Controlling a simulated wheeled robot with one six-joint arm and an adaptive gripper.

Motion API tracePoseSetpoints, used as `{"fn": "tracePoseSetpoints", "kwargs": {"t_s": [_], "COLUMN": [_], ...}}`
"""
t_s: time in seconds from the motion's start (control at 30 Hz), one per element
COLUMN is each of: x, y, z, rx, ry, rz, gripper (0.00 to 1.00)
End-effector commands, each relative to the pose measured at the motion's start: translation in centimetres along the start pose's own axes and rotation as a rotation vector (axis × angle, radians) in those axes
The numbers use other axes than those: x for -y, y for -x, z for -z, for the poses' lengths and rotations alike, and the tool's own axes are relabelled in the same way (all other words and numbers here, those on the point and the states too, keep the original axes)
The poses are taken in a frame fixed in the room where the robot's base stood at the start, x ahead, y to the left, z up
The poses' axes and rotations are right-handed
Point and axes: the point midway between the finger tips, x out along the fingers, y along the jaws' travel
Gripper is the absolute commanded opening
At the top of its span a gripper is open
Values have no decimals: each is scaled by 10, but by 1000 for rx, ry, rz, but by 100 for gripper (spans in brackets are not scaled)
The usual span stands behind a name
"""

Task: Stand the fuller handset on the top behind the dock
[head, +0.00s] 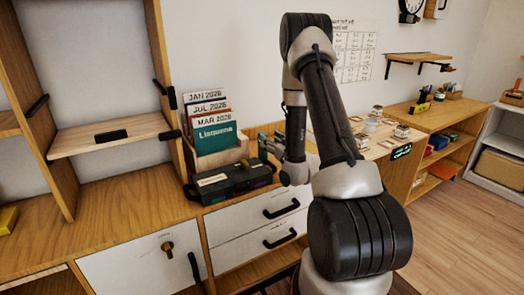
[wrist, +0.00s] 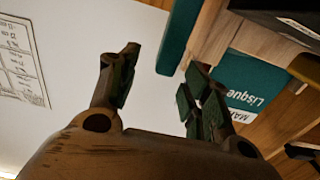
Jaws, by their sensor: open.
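My gripper (wrist: 160,68) is open in the wrist view, with nothing between its fingers. In the head view my arm hides most of it, to the right of the file box. A low dark unit (head: 232,182) with a pale label and a brass-coloured knob sits on the cabinet in front of that box; it may be the dock, but I cannot tell. Its dark edge also shows at the top right of the wrist view. No handset is clearly recognisable in either view, and no charge reading is legible. A teal upright piece (wrist: 178,38) lies beyond the fingers, unidentified.
The file box (head: 220,158) holds several dated folders and a teal one. The wooden cabinet top (head: 110,215) is clear at left. Shelving (head: 105,135) stands behind it.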

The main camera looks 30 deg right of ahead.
Motion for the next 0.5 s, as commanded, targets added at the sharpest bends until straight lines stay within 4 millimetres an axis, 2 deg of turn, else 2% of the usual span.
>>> {"fn": "tracePoseSetpoints", "kwargs": {"t_s": [0.3,0.5], "x": [8,8], "y": [-47,-57], "z": [1,0], "rx": [-1,1], "ry": [0,-1], "rz": [1,0], "gripper": [48,48]}}
